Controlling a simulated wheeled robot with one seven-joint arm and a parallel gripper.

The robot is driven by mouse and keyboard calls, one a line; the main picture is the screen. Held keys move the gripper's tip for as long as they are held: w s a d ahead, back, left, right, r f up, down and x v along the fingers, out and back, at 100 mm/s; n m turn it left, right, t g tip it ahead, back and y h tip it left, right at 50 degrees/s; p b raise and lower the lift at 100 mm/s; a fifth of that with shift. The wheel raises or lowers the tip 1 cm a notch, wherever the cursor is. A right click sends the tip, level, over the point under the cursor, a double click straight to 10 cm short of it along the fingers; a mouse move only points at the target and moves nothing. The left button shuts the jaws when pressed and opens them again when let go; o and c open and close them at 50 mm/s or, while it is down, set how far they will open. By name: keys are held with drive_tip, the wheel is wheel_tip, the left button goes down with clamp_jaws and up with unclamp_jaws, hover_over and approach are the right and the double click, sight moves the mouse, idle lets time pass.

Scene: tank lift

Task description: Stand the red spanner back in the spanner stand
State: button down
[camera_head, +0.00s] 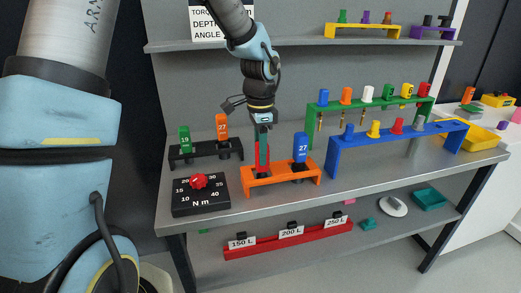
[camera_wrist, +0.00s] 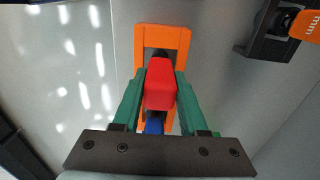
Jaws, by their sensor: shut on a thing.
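My gripper (camera_head: 262,128) points straight down over the bench and is shut on the red spanner (camera_head: 262,157). In the wrist view the red handle (camera_wrist: 160,84) sits between the two green fingers. The spanner looks upright, over the left place of the orange stand (camera_head: 281,175). Its lower end meets a dark part there; I cannot tell whether it is seated. A blue spanner marked 27 (camera_head: 300,148) stands in the right place of this stand. The orange stand's frame (camera_wrist: 180,38) shows around the red handle in the wrist view.
A black stand (camera_head: 207,155) with green and orange spanners is behind to the left. A torque box with a red knob (camera_head: 199,181) sits in front-left. Green (camera_head: 369,106) and blue (camera_head: 399,136) racks with coloured handles stand to the right. A shelf (camera_head: 300,44) runs above.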

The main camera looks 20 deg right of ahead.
drive_tip(key=shift+f+b, duration=0.3)
drive_tip(key=shift+f, duration=0.4)
drive_tip(key=shift+c, duration=1.8)
unclamp_jaws()
wheel_tip(320, 180, up, 9)
drive_tip(key=p, duration=0.8)
drive_tip(key=shift+r, duration=0.1)
drive_tip(key=s+a+n+b, duration=0.1)
drive_tip(key=s+a+n, duration=0.1)
drive_tip(key=a+n, duration=0.7)
drive_tip(key=s+a+n+t, duration=0.1)
drive_tip(key=a+n, duration=0.8)
drive_tip(key=a, duration=1.1)
drive_tip(key=shift+s+a+r+t+b, duration=0.3)
drive_tip(key=shift+s+a+r+b, duration=0.1)
drive_tip(key=shift+s, duration=0.1)
